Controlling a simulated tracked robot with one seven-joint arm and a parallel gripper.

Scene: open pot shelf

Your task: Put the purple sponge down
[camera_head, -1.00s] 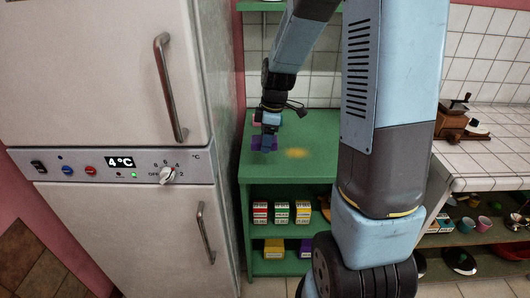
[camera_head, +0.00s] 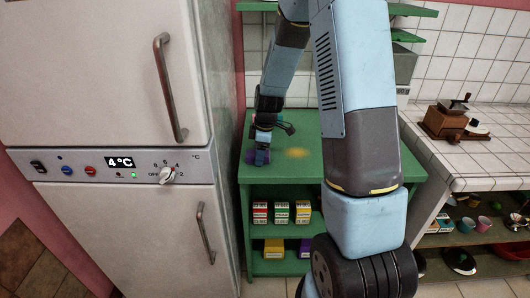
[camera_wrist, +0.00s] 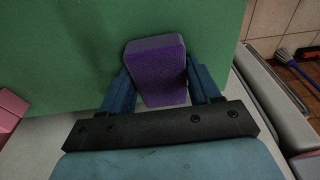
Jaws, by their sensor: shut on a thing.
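The purple sponge (camera_wrist: 160,78) is a block clasped between the two blue fingers of my gripper (camera_wrist: 163,88) in the wrist view. Its far part sticks out past the fingers over the green surface. In the head view my gripper (camera_head: 260,150) points down at the left part of the green shelf top (camera_head: 315,165). The sponge (camera_head: 258,157) shows there as a small purple patch at the fingers, partly hidden by them. It is low, at or just over the shelf top; I cannot tell whether it touches.
A blurred yellow patch (camera_head: 296,153) marks the shelf top right of my gripper. A pink block (camera_wrist: 10,110) shows at the wrist view's left edge. The fridge (camera_head: 110,150) stands close on the left. Small boxes (camera_head: 281,212) fill the shelf below. The tiled counter (camera_head: 480,155) is at right.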

